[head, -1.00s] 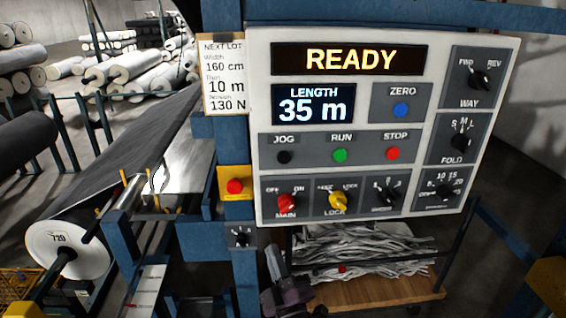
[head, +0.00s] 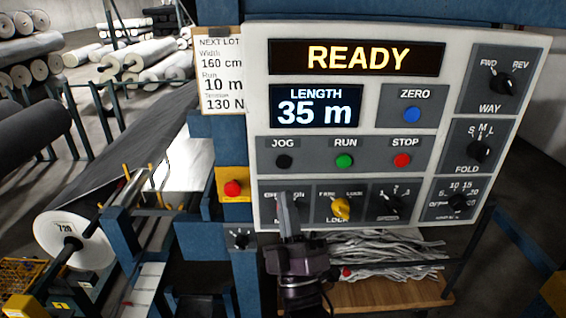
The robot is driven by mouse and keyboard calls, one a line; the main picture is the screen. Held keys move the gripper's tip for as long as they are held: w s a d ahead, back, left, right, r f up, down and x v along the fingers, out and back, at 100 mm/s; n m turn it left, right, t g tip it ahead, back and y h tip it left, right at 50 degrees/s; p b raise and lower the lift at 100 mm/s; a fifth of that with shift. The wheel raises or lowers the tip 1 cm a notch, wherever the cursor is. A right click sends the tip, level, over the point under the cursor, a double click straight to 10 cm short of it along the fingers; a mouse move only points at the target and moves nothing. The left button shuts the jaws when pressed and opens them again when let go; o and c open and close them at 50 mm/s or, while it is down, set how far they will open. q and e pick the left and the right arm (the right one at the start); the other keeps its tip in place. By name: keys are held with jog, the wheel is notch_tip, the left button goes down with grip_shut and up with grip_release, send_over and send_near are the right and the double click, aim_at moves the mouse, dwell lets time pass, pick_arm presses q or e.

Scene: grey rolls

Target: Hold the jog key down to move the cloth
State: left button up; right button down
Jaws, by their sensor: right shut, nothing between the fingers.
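The black jog key (head: 283,161) sits under the label JOG on the light control panel (head: 254,100). My right gripper (head: 284,196) is shut and empty. It points up in front of the panel's lower left, below the jog key and apart from it in the picture. It hides most of the red MAIN switch. The status display (head: 359,58) reads READY and the length display (head: 314,106) reads 35 m. The dark grey cloth (head: 130,145) runs down to the roll (head: 80,240) marked 720 at the left. My left gripper is not in view.
The green RUN button (head: 344,161) and red STOP button (head: 402,160) are right of the jog key. A red button on a yellow box (head: 232,188) sits left of the panel. The yellow LOCK knob (head: 340,208) is beside my gripper. A paper note (head: 221,80) hangs at upper left.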

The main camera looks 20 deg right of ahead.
aim_at(283, 162)
jog(key=w, duration=0.2)
jog(key=w+d+b, duration=0.1)
jog(key=w, duration=0.2)
jog(key=w+d, duration=0.1)
jog(key=w, duration=0.2)
jog(key=shift+w+d+b, duration=0.15)
jog(key=shift+d+b, duration=0.05)
jog(key=shift+b, duration=0.1)
jog(key=shift+w, duration=0.1)
dwell(1.7)
jog(key=shift+w+d, duration=0.15)
jog(key=shift+w, duration=0.15)
